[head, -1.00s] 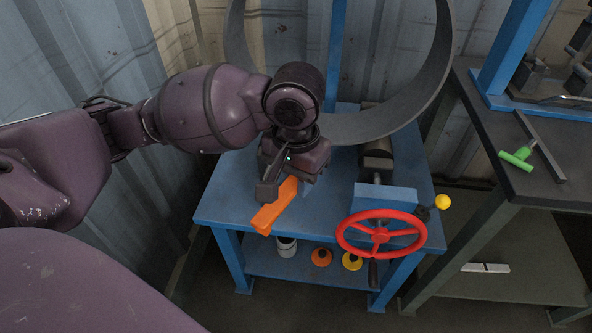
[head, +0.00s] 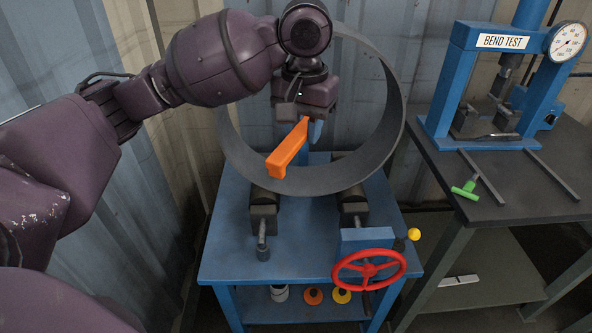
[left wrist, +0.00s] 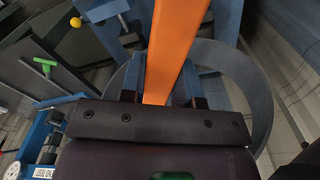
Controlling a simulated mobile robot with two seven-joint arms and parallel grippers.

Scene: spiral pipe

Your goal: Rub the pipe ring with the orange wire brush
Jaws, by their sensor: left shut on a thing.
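The pipe ring (head: 394,115) is a large grey band standing upright on the rollers of a blue table. My left gripper (head: 306,121) is shut on the orange wire brush (head: 287,151), at the ring's opening in the head view. The brush tilts, its near end down toward the lower left, in front of the ring's lower inside. I cannot tell whether it touches the ring; its bristles are not seen. In the left wrist view the brush (left wrist: 176,40) runs up from between the fingers, with the ring (left wrist: 257,92) behind. My right gripper is out of view.
The blue table (head: 225,235) carries dark rollers (head: 353,204) and a red handwheel (head: 369,268). At right, a dark bench (head: 530,188) holds a blue bend-test press (head: 438,95) and a green-handled tool (head: 464,189). Corrugated walls stand close behind and left.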

